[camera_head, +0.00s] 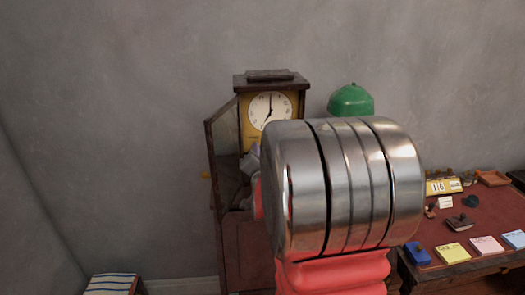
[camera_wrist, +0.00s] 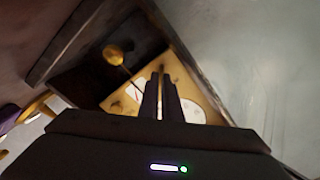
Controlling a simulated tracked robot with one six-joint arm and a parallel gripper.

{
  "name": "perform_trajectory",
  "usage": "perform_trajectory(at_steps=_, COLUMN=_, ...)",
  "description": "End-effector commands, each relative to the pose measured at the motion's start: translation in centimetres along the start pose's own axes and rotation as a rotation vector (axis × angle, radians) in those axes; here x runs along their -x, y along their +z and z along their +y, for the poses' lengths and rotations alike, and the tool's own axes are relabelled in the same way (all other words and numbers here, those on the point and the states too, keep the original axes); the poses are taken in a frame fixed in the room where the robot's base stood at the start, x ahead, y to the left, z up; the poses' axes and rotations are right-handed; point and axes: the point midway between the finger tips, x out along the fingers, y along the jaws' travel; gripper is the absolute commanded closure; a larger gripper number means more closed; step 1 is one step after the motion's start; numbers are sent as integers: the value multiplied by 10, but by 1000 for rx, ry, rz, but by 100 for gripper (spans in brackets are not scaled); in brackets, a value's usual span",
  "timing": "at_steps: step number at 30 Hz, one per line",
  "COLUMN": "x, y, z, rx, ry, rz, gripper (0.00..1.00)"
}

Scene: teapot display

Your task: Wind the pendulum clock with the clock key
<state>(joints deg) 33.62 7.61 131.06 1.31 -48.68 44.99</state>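The pendulum clock (camera_head: 292,97) stands against the wall in the head view, its white dial (camera_head: 268,108) showing and its door (camera_head: 222,135) open on the left. My arm hides much of its lower case. In the wrist view the clock's yellow face plate (camera_wrist: 125,98), white dial (camera_wrist: 193,108) and golden pendulum bob (camera_wrist: 113,54) show tilted. My gripper (camera_wrist: 161,76) points at the face plate, with its dark fingers close together and a narrow gap between them. I cannot make out the clock key; a thin brownish strip shows between the fingertips, but I cannot tell what it is.
A desk (camera_head: 428,278) with a red top stands at the right, holding sticky-note pads (camera_head: 453,252), stamps and a yellow calendar (camera_head: 443,186). A green lamp shade (camera_head: 351,99) is right of the clock. A striped stack (camera_head: 110,284) is at lower left.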

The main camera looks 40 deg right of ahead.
Motion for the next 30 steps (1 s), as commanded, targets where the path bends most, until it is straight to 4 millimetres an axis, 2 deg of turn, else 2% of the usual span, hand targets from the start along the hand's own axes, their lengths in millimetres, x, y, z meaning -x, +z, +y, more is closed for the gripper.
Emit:
perform_trajectory(at_steps=21, x=0, y=-2, z=6, rx=-673, ry=4, rz=9, gripper=100)
perform_trajectory(at_steps=30, x=0, y=-2, z=5, rx=-865, ry=0, rz=9, gripper=100)
